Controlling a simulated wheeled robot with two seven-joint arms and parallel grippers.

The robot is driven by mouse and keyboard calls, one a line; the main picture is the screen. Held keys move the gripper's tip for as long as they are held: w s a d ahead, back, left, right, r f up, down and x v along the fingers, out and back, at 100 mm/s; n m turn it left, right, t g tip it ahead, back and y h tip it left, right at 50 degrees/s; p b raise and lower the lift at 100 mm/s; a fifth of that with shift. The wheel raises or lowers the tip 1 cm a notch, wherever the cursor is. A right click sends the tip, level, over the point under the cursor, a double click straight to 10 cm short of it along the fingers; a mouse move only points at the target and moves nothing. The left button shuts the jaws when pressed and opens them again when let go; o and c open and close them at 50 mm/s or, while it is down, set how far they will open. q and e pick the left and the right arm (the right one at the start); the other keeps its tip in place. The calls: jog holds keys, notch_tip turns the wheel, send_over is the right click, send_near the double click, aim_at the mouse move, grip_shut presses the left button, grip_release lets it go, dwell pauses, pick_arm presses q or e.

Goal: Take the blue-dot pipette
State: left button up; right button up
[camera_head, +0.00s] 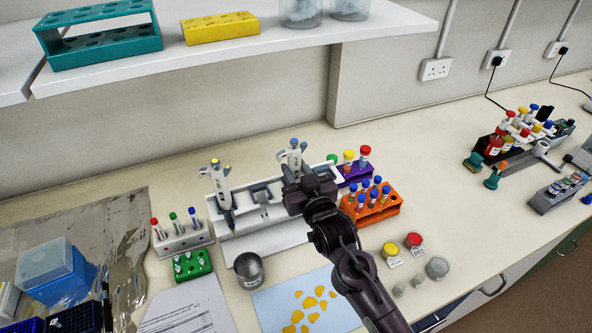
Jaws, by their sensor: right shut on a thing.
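A white and grey pipette (294,157) with a blue-looking top stands upright at the white pipette stand (262,228); its lower part is hidden behind my right gripper. My right gripper (298,182) is shut on this pipette, seen from behind, its fingertips mostly hidden. I cannot tell whether the pipette still rests in the stand. A second pipette (221,188) with a yellowish top hangs in the stand to the left. My left gripper is not in view.
An orange rack (370,214) and a purple rack (352,176) with capped tubes stand close right of my gripper. A white tube rack (183,240), green rack (192,266) and metal cup (249,270) are to the left. A shelf (230,55) overhangs the back.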

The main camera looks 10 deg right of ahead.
aim_at(297, 154)
jog(key=o, duration=0.4)
grip_shut()
jog(key=shift+r, duration=0.1)
jog(key=shift+r+p, duration=2.35)
jog(key=shift+r, duration=0.2)
